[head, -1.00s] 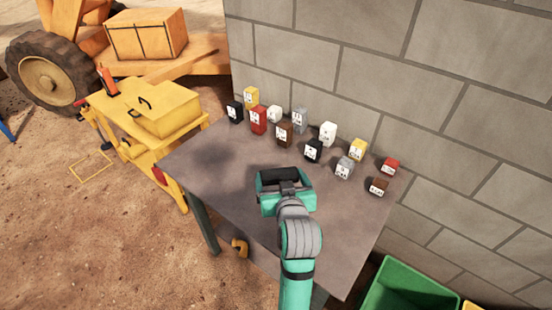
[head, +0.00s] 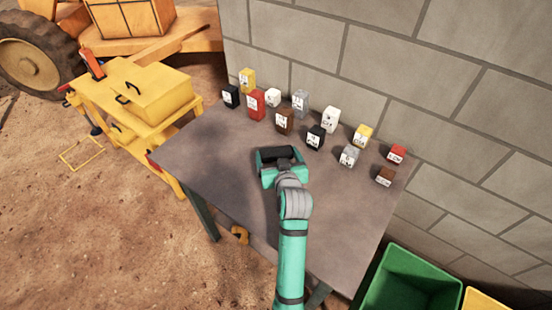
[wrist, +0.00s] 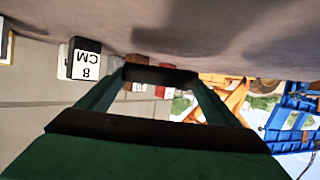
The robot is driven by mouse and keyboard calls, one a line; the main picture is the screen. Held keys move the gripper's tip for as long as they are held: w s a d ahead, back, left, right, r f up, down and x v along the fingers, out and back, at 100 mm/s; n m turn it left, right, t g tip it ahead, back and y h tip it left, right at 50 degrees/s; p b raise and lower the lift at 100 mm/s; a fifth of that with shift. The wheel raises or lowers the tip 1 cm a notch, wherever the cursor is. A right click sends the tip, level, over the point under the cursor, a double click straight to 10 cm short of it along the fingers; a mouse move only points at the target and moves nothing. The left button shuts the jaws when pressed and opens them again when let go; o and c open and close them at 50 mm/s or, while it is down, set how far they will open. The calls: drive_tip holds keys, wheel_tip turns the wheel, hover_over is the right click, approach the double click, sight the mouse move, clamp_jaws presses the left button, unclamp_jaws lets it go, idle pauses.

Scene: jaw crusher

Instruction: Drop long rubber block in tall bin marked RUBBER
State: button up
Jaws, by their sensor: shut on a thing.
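My gripper (head: 282,165) is shut on a long black block (head: 279,154), held crosswise between the teal fingers over the table (head: 210,150). In the wrist view the block (wrist: 160,75) spans the two fingertips, with the table surface close by. I cannot tell how high it is above the table. No RUBBER marking is readable. An open green bin (head: 372,292) stands at the lower right, beyond the table edge, and a yellow bin (head: 490,298) is partly cut off beside it. Their labels and depth are hidden.
Several small labelled boxes stand along the table's back; a black one (wrist: 75,62) reads "8 CM" in the wrist view. A grey block wall (head: 400,60) rises behind them. A yellow cart (head: 150,90) stands left. The table's front half is clear.

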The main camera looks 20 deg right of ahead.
drive_tip(key=f, duration=0.2)
drive_tip(key=shift+w+d+f, duration=0.1)
drive_tip(key=shift+w+f, duration=0.2)
drive_tip(key=shift+w, duration=0.1)
drive_tip(key=shift+f, duration=0.4)
drive_tip(key=shift+s+f, duration=0.1)
drive_tip(key=shift+s, duration=0.1)
drive_tip(key=shift+f, duration=0.1)
drive_tip(key=o, duration=1)
drive_tip(key=shift+o, duration=0.2)
